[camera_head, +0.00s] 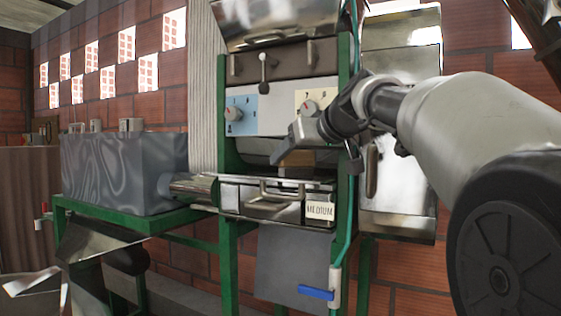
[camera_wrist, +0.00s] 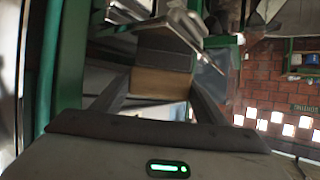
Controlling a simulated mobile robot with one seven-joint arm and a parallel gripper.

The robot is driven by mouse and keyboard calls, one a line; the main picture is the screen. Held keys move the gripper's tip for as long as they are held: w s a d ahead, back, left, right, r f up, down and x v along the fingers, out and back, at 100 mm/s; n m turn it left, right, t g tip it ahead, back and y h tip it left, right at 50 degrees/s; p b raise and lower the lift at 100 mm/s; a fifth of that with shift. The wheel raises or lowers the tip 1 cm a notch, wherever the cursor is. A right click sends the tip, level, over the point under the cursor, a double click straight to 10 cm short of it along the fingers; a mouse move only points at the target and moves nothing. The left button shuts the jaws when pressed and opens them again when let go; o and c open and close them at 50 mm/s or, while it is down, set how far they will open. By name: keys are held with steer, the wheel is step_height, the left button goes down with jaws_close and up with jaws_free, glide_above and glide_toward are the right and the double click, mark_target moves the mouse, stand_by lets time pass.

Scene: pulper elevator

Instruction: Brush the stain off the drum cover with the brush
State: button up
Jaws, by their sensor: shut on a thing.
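My gripper (camera_head: 288,158) is in front of the green-framed machine, below its dial panel and above the drawer. In the wrist view my gripper (camera_wrist: 160,88) is shut on a block with a grey part and a tan part, which looks like the brush (camera_wrist: 160,82). In the head view a small tan bit of the brush (camera_head: 297,172) shows beside the fingers, and the rest is hidden. A shiny curved metal surface behind the gripper may be the drum cover (camera_head: 250,151); my gripper partly blocks it. I cannot make out a stain, nor whether the brush touches the cover.
A metal drawer (camera_head: 265,196) labelled MEDIUM sticks out just below my gripper. Dials (camera_head: 235,114) and a lever (camera_head: 263,66) are above. A grey metal box (camera_head: 120,170) stands left on a green frame. A brick wall is behind.

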mark_target(308, 159)
steer(key=shift+s+d, duration=0.45)
steer(key=shift+d, duration=0.25)
steer(key=shift+s+d, duration=0.45)
steer(key=shift+d, duration=0.2)
steer(key=shift+w+a+f+p, duration=0.1)
steer(key=shift+w+a+p, duration=0.15)
steer(key=shift+w+a, duration=0.25)
steer(key=shift+w+a+p, duration=0.2)
steer(key=shift+w+a, duration=0.1)
steer(key=shift+a, duration=0.4)
steer(key=shift+w+a+p, duration=0.5)
steer(key=shift+a, duration=0.3)
steer(key=shift+w+a+p, duration=0.45)
steer(key=shift+w+a, duration=0.05)
steer(key=shift+a, duration=0.3)
steer(key=shift+w+a+p, duration=0.6)
steer(key=shift+w+a, duration=0.05)
steer(key=shift+a, duration=0.35)
steer(key=shift+w+a+p, duration=0.55)
steer(key=shift+w+a, duration=0.1)
steer(key=shift+a, duration=0.3)
steer(key=shift+f, duration=0.1)
